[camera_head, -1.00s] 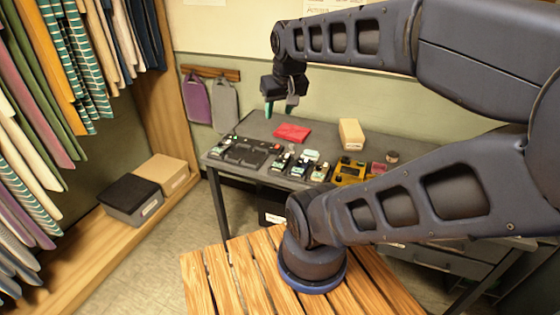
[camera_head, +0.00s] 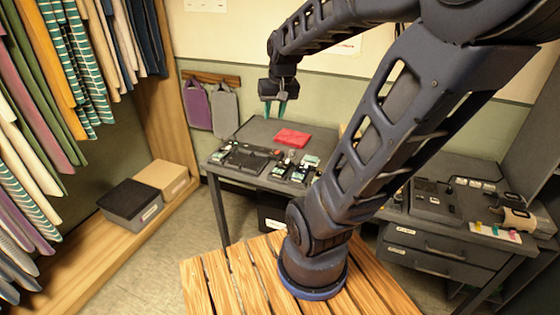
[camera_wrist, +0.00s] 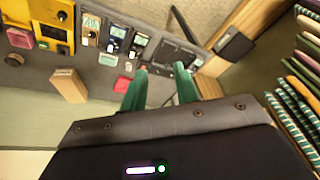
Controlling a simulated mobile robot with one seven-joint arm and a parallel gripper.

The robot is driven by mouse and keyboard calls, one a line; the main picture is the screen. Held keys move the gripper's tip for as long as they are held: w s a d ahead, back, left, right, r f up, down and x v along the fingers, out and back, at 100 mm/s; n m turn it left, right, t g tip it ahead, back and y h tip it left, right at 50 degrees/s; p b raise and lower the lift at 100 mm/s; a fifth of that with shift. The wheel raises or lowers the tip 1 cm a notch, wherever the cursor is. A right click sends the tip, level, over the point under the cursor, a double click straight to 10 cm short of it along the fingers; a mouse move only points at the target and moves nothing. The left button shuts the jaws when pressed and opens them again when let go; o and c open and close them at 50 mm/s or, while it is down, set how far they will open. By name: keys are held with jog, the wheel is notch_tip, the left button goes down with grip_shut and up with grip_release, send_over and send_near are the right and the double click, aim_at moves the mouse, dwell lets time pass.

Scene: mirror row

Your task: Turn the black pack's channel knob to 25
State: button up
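My gripper (camera_head: 274,106) hangs above the back of the grey table, over the area behind the devices. In the wrist view its two green fingers (camera_wrist: 160,88) are spread apart with nothing between them. Small dark packs with lit screens stand in a row on the table; one (camera_head: 299,173) is right of another (camera_head: 280,168). They also show in the wrist view, one dark pack (camera_wrist: 117,38) beside another (camera_wrist: 138,46). I cannot tell which is the black pack, and its knob and channel reading are too small to read.
A red cloth (camera_head: 292,138) lies near the table's back. A black charger-like tray (camera_head: 248,158) is at the left. A yellow pack (camera_wrist: 58,24) and a tan box (camera_wrist: 69,86) show in the wrist view. My arm hides the table's middle in the head view.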

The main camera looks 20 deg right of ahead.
jog(key=w+d+f+m+g, duration=0.2)
jog(key=w+d+f, duration=0.2)
jog(key=w+f, duration=0.6)
jog(key=m+g, duration=0.1)
jog(key=m, duration=0.1)
send_over(280, 163)
notch_tip(280, 163, down, 12)
jog(key=shift+h, duration=0.3)
notch_tip(280, 163, down, 10)
jog(key=shift+w+f, duration=0.15)
jog(key=shift+f, duration=0.1)
jog(key=shift+c, duration=0.2)
grip_shut()
